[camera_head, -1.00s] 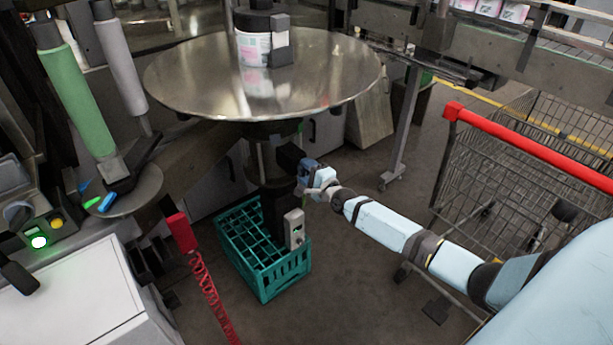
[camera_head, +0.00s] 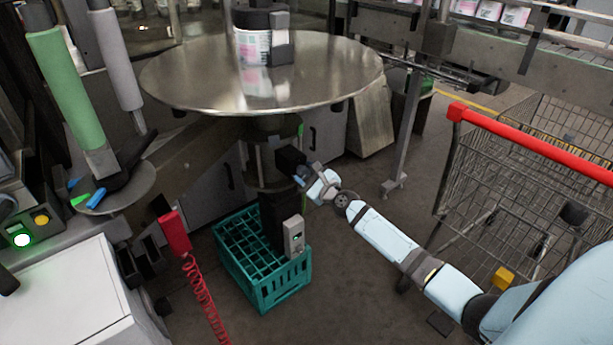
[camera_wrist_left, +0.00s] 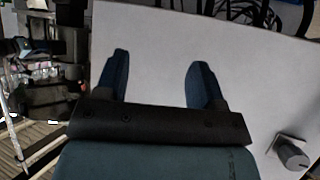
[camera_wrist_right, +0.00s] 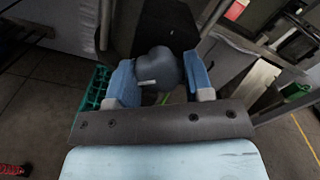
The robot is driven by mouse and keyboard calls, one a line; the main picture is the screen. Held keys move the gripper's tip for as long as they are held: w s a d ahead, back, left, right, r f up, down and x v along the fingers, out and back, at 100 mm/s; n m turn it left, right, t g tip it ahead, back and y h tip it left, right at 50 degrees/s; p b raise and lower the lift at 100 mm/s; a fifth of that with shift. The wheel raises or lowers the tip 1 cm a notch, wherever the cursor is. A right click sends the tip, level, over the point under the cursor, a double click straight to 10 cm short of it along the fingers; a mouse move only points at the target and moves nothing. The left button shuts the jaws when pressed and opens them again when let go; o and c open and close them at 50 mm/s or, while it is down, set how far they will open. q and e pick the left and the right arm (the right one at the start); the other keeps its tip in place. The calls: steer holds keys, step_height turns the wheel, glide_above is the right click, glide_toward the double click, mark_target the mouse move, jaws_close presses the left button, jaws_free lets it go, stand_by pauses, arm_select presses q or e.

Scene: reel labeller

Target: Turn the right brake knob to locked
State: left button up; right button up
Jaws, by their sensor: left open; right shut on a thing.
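The brake knob (camera_wrist_right: 158,68) is a dark grey rounded knob with a short white mark, in front of a black housing (camera_wrist_right: 160,25) in the right wrist view. My right gripper (camera_wrist_right: 157,80) is shut on it, with one blue finger on each side. In the head view, my right gripper (camera_head: 313,182) is at the black block (camera_head: 291,160) under the round steel table (camera_head: 320,80); the knob is hidden there. I see no lock label. My left gripper (camera_wrist_left: 158,65) is open and empty before a pale panel (camera_wrist_left: 250,50) in the left wrist view.
A teal crate (camera_head: 285,287) stands under the table, beside a small grey box (camera_head: 294,237). A wire cart with a red handle (camera_head: 540,147) stands right. A red coiled cord (camera_head: 203,292) hangs left.

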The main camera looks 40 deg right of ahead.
steer(key=shift+m, duration=0.4)
steer(key=o, duration=0.9)
steer(key=s, duration=0.9)
steer(key=s+d, duration=0.1)
steer(key=s, duration=0.3)
steer(key=shift+s, duration=0.4)
